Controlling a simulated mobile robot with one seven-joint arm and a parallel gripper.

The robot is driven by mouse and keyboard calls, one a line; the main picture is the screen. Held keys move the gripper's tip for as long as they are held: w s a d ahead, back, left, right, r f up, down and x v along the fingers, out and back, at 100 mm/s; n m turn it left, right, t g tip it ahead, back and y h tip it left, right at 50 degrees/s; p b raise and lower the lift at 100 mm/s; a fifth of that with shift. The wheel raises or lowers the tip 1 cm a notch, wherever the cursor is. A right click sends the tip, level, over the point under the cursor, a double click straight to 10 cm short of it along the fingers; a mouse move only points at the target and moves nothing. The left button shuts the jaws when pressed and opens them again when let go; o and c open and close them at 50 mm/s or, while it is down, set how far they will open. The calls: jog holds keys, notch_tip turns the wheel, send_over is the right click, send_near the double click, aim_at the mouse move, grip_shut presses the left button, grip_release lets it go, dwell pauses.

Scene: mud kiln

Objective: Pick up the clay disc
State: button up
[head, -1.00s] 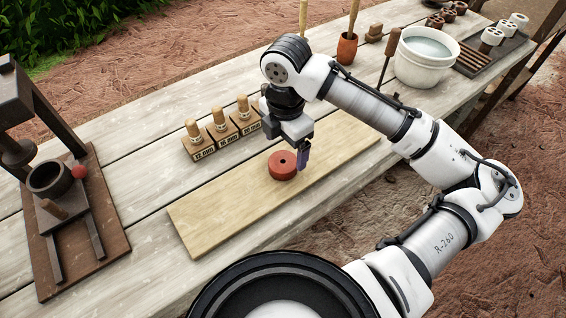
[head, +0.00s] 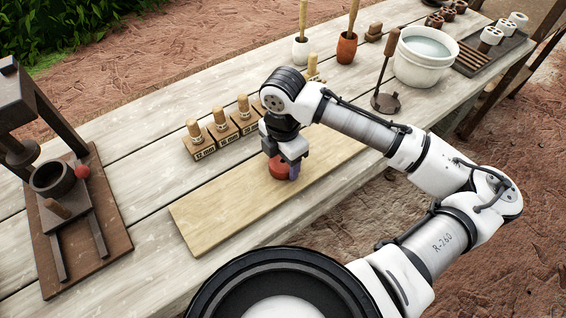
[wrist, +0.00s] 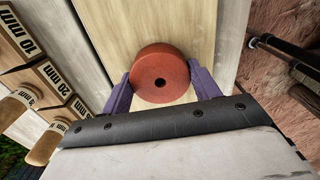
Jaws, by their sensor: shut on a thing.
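The clay disc (head: 278,168) is a thick reddish-orange round with a small hole in its middle. It sits on the pale wooden board (head: 225,212) on the table, partly hidden by my gripper in the head view. In the wrist view the disc (wrist: 161,74) lies between the two purple fingers. My gripper (head: 284,166) is lowered over the board and shut on the disc, with a finger at either side of it. I cannot tell any gap between disc and board.
Several wooden blocks with pegs, marked in mm (head: 222,131), stand just behind the board. A dark press (head: 75,200) stands at the left. A white bucket of water (head: 426,58) and a dark tray (head: 490,55) are at the back right.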

jog(key=c, duration=0.3)
jog(key=shift+r, duration=0.15)
